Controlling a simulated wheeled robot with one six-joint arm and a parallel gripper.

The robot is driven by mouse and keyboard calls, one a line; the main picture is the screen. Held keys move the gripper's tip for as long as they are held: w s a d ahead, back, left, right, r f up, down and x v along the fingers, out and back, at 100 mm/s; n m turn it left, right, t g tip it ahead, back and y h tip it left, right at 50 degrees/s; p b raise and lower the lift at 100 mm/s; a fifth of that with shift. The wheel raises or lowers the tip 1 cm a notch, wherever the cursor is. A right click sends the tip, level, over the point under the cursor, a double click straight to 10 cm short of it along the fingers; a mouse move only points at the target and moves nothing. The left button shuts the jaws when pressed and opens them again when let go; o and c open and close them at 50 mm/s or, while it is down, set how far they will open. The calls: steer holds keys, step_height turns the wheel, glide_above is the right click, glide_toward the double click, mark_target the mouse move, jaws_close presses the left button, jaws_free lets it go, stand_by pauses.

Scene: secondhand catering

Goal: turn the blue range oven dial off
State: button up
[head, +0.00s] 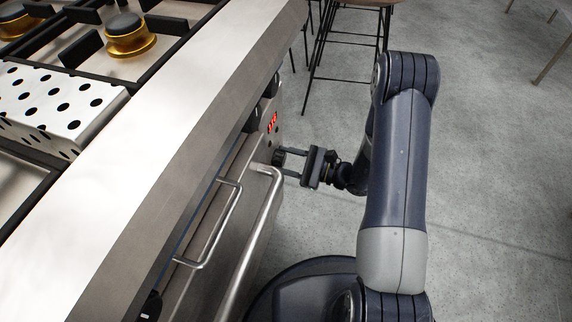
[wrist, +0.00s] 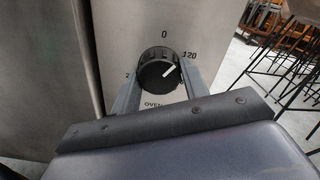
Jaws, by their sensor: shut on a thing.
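The oven dial (wrist: 157,73) is a dark round knob on a steel panel in the wrist view. A "0" is printed above it, "120" at its upper right, a partly hidden number at its left, and a partly covered "OVEN" label below. Its white pointer mark points to the upper right, towards 120 and away from 0. My gripper (head: 281,161) is at the front panel in the head view, its fingers pointing at the panel. In the wrist view its two fingers sit on the left and right sides of the dial, shut on it.
The range's steel front edge (head: 165,150) runs alongside my arm. A long bar handle (head: 262,215) sticks out just below and near my gripper. Other dark knobs (head: 254,117) and a red display (head: 272,123) are close by.

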steer(key=shift+n+b, duration=3.4)
steer(key=shift+n, duration=0.1)
steer(key=o, duration=1)
steer(key=shift+c, duration=0.2)
steer(key=p+v, duration=0.2)
steer(key=v, duration=0.9)
steer(key=shift+p, duration=0.4)
steer(key=shift+w+a, duration=0.15)
